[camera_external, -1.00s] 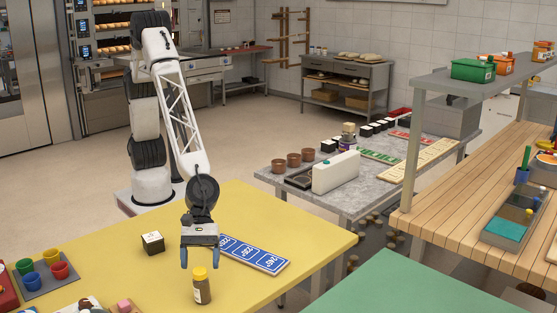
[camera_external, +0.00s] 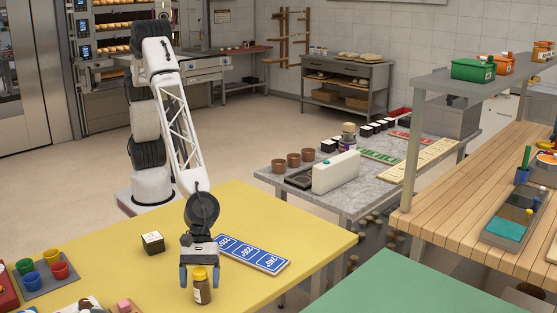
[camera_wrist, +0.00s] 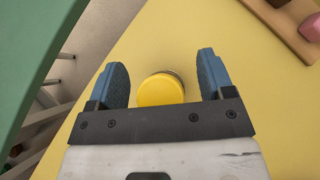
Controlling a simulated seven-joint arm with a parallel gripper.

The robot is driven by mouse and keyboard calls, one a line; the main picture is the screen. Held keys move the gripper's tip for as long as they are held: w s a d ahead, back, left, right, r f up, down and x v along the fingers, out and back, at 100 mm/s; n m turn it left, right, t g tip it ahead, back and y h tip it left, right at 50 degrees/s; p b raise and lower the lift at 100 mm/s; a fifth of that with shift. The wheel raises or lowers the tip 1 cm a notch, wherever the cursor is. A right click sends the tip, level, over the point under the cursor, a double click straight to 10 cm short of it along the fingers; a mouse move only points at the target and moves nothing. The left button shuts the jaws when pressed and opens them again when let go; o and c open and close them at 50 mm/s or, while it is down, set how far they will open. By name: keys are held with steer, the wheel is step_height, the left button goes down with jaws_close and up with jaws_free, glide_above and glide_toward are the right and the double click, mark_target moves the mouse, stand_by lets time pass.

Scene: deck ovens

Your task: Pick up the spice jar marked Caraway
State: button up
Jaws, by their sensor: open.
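A spice jar (camera_external: 202,291) with a yellow lid, a dark body and a pale label stands upright on the yellow table top (camera_external: 110,262) near its front edge. The label's writing is too small to read. In the wrist view its round yellow lid (camera_wrist: 160,90) lies between the two blue fingers, with a gap to each. My gripper (camera_external: 199,282) is open, its fingertips down on either side of the jar's lid in the external view. The wrist view also shows my gripper (camera_wrist: 160,82), pointing down at the jar.
A blue numbered board (camera_external: 252,254) lies just behind the gripper to the right. A small black and white box (camera_external: 153,243) is to the left. A grey tray with coloured cups (camera_external: 45,275) is at far left. The table right of the jar is clear.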

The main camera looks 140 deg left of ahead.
mark_target(199, 274)
steer(key=c, duration=1.1)
steer(key=shift+o, duration=0.2)
steer(key=shift+r, duration=0.15)
steer(key=shift+r, duration=1.7)
steer(key=s+a, duration=0.2)
steer(key=s, duration=0.5)
steer(key=s+a+r, duration=0.1)
steer(key=s+a, duration=0.2)
steer(key=s, duration=0.5)
steer(key=shift+a+r, duration=0.15)
